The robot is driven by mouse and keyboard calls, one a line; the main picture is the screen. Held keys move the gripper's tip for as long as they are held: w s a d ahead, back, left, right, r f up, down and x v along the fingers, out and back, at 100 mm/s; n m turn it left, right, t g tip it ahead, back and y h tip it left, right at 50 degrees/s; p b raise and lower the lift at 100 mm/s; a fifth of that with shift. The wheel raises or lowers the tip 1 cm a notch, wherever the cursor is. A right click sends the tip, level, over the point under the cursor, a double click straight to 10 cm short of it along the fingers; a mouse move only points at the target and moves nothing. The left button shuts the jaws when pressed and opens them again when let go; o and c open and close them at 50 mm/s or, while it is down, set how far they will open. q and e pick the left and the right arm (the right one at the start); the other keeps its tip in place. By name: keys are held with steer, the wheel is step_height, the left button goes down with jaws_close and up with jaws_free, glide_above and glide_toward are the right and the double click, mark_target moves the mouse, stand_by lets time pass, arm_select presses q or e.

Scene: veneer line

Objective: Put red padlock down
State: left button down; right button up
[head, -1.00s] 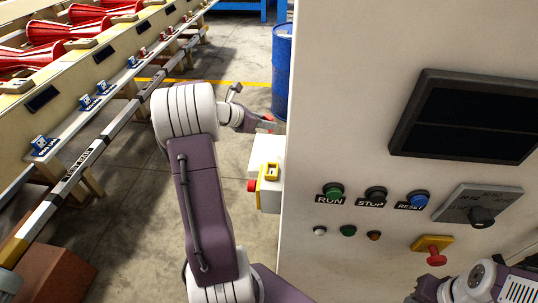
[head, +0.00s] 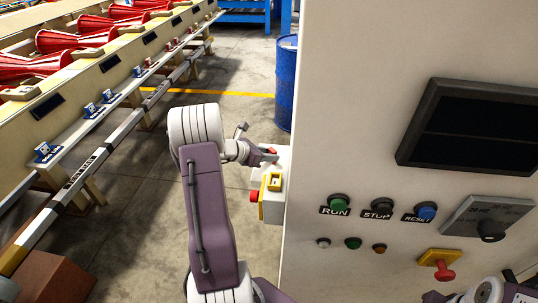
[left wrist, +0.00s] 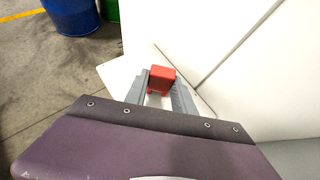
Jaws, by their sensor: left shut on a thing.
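The red padlock (left wrist: 161,78) is between the fingers of my left gripper (left wrist: 158,92) in the left wrist view, and the gripper is shut on it. In the head view a small red part of the padlock (head: 272,150) shows at the tip of my left gripper (head: 262,154). The gripper is at the top of a white box (head: 272,209) on the cabinet's left side. I cannot tell whether the padlock touches the box. Only a bit of my right arm shows at the bottom right of the head view, and its fingertips cannot be made out.
The white cabinet (head: 330,130) fills the right, with buttons and a red emergency stop (head: 443,271). The white box carries a yellow plate (head: 273,181) and a red knob (head: 254,196). A blue drum (head: 286,85) stands behind.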

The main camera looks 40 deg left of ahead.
arm_select(q)
steer(key=shift+f, duration=0.15)
steer(key=c, duration=1.1)
jaws_free()
steer(key=shift+o, duration=0.2)
steer(key=shift+r, duration=0.25)
steer(key=shift+s+a+r, duration=0.1)
steer(key=shift+s+r, duration=0.1)
steer(key=shift+s, duration=0.1)
steer(key=v, duration=1.1)
steer(key=shift+s+r, duration=0.1)
